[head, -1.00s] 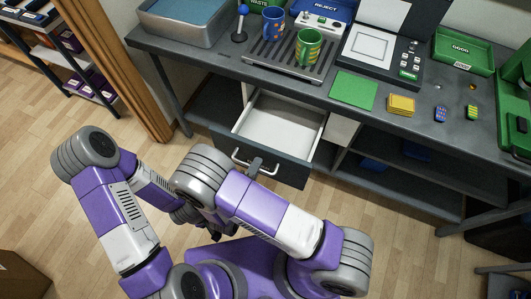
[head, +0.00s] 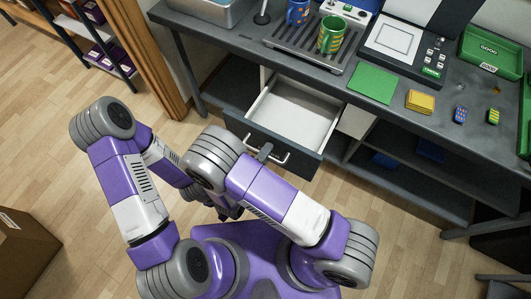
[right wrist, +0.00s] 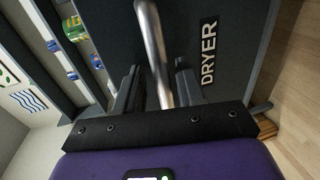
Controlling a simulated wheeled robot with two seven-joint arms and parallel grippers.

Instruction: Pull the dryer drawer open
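The dryer drawer (head: 294,116) is pulled out from under the counter, its white inside showing and empty. Its dark front carries the label DRYER (right wrist: 208,52) in the right wrist view. The metal bar handle (head: 281,161) runs between the fingers of my right gripper (head: 264,152) and also shows in the right wrist view (right wrist: 154,50).
The counter (head: 235,41) above holds a green striped mug (head: 332,35), a blue mug (head: 297,12), a green mat (head: 373,83), yellow pads (head: 420,101) and a green tray (head: 491,48). A cardboard box (head: 25,250) stands at lower left. Open floor lies around me.

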